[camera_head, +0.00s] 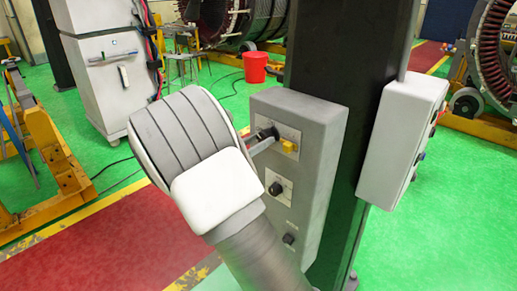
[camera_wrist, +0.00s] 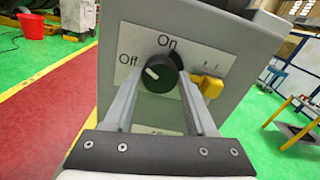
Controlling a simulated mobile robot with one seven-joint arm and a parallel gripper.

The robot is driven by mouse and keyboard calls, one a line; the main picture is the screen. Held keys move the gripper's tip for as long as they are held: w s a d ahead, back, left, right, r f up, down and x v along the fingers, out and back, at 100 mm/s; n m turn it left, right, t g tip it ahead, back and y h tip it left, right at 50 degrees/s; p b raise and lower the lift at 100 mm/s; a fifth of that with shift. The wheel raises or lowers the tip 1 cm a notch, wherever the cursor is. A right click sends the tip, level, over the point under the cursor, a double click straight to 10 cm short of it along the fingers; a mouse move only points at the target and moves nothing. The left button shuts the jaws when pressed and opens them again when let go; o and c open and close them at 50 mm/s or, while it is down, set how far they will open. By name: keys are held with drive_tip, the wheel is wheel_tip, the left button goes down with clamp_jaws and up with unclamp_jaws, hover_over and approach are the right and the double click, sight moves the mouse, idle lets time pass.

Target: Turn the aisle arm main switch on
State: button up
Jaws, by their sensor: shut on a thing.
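The main switch is a round black knob (camera_wrist: 160,76) on a grey control box (camera_wrist: 262,38). Its plate reads "On" above the knob and "Off" to the left. The knob's white mark points to the upper left, toward "Off". My gripper (camera_wrist: 164,84) has one finger on each side of the knob and is shut on it. In the head view, my gripper (camera_head: 264,144) reaches the upper part of the control box (camera_head: 322,125), and my wrist hides part of the box's left side.
A yellow switch (camera_wrist: 212,86) sits just right of my right finger. Lower on the box are a black knob (camera_head: 276,188) and a smaller one (camera_head: 289,238). The box is on a dark column (camera_head: 345,60), with another grey box (camera_head: 400,140) to the right.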

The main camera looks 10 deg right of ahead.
drive_tip(key=shift+f+m+b, duration=0.2)
drive_tip(key=shift+m+b, duration=5.9)
drive_tip(key=shift+b, duration=1.05)
drive_tip(key=shift+r, duration=0.1)
drive_tip(key=o, duration=1.4)
drive_tip(key=shift+c, duration=0.2)
drive_tip(key=shift+s, duration=0.1)
drive_tip(key=v, duration=1.7)
drive_tip(key=shift+s+a+r, duration=0.1)
